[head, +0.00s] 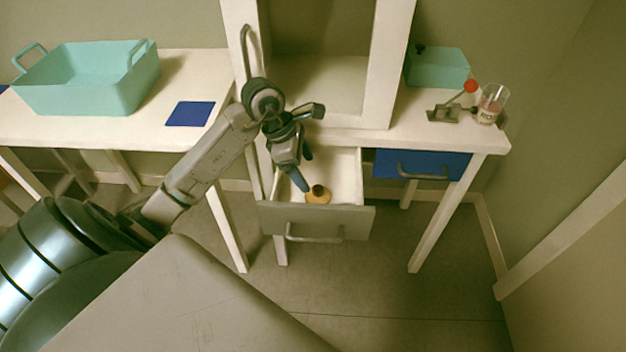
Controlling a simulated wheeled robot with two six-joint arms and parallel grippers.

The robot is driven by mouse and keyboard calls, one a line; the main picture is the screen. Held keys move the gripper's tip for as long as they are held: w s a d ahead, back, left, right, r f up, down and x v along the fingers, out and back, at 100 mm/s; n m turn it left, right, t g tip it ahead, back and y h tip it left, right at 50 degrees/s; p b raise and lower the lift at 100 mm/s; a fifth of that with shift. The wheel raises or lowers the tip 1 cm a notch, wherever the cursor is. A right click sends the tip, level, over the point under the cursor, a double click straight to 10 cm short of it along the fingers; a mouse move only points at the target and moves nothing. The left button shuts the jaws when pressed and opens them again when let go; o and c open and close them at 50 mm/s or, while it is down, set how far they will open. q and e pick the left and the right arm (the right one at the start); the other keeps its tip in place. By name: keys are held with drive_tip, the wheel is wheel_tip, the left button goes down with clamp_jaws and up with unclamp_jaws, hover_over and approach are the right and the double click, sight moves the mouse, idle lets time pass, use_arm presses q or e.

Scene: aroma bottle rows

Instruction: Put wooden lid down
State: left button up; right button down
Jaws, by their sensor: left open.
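The wooden lid (318,197), a small yellow-brown disc with a dark knob, lies in the open drawer (345,172) near its front panel. My left gripper (305,172) reaches down into the drawer from above. Its fingers are apart, and one fingertip is close to the lid's left side. I cannot tell whether that fingertip touches the lid. My right gripper is not in view.
A teal basket (85,82) and a blue mat (190,113) are on the left table. A teal box (437,67), a metal device with a red knob (452,105) and a glass jar (491,104) stand on the right tabletop, above a closed blue drawer (420,165).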

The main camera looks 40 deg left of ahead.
use_arm(q)
drive_tip(key=shift+v, duration=1.7)
